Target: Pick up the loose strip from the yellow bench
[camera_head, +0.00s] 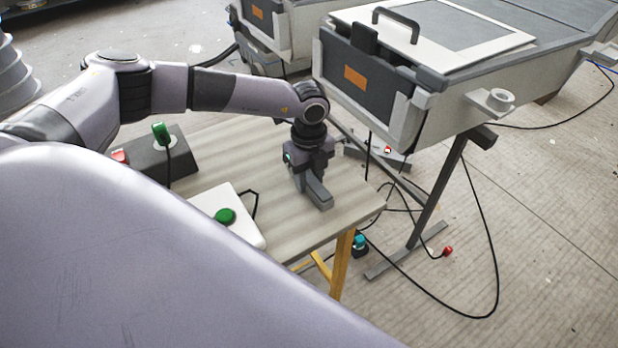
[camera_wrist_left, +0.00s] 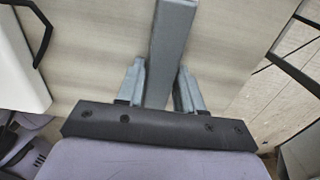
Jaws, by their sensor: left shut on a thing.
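The loose strip is a grey bar (camera_wrist_left: 172,45) that runs up the middle of the left wrist view. In the head view the strip (camera_head: 318,191) shows at the right end of the wooden-topped bench (camera_head: 290,236) with yellow legs. My left gripper (camera_head: 308,178) points down over that end of the bench. In the left wrist view its two fingers (camera_wrist_left: 160,85) are shut on the strip, one on each side. I cannot tell whether the strip touches the bench top. My right gripper is not in view.
A white box with a green button (camera_head: 225,216) and a dark box with a green knob (camera_head: 161,132) stand on the bench. Black cables (camera_head: 480,230) lie on the floor.

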